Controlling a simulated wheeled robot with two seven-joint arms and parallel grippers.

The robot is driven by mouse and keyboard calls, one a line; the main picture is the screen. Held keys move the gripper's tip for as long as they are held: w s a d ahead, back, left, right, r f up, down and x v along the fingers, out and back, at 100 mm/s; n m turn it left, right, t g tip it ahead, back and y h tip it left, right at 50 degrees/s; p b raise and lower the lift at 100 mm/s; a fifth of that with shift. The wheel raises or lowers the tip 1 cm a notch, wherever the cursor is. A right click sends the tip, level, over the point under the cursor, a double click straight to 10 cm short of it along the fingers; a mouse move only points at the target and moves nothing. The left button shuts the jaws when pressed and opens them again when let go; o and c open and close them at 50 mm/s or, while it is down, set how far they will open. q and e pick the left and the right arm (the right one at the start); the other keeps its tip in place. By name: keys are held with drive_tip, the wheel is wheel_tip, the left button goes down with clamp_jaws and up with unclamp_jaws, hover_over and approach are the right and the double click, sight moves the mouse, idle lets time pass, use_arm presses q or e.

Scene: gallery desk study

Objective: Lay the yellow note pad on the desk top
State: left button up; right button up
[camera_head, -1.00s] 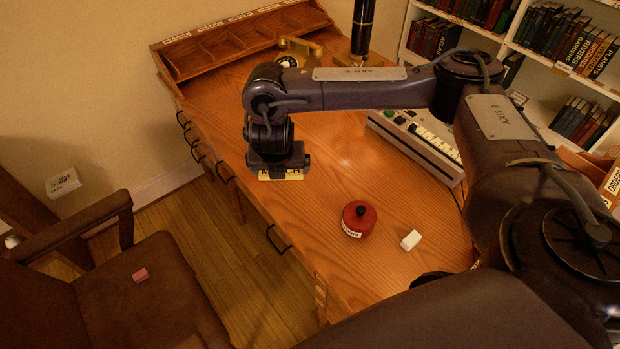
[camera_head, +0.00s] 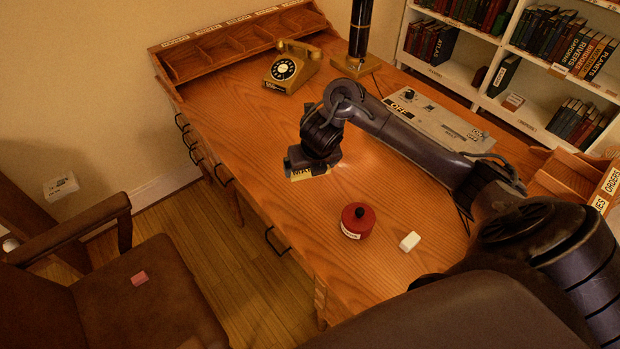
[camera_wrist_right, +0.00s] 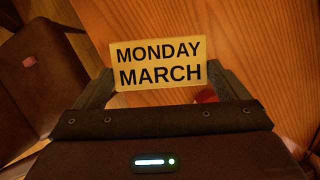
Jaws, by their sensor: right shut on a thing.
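The yellow note pad (camera_wrist_right: 158,62) reads "MONDAY MARCH" and sits between the two fingers of my right gripper in the wrist view. In the head view, a strip of the pad (camera_head: 312,173) shows below my right gripper (camera_head: 308,168), which is shut on it over the middle of the wooden desk top (camera_head: 235,100). The gripper hides most of the pad there. I cannot tell whether the pad touches the desk. My left gripper is not in view.
A red round pot (camera_head: 357,221) and a white block (camera_head: 410,241) stand on the near desk part. A gold telephone (camera_head: 293,66) and a black-and-gold column (camera_head: 360,40) stand at the back. Bare wood lies left of the gripper.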

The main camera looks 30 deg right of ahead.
drive_tip(key=b, duration=0.5)
hover_over(309, 203)
drive_tip(key=s, duration=0.1)
drive_tip(key=f, duration=0.9)
drive_tip(key=shift+s+a, duration=0.15)
drive_tip(key=shift+a, duration=0.05)
drive_tip(key=shift+f+b, duration=0.75)
drive_tip(key=shift+f, duration=1.95)
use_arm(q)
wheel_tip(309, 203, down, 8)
use_arm(e)
drive_tip(key=o, duration=0.6)
use_arm(q)
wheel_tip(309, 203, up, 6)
drive_tip(key=p, duration=0.6)
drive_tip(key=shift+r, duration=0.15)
use_arm(e)
drive_tip(key=shift+o, duration=0.2)
drive_tip(key=v, duration=1.2)
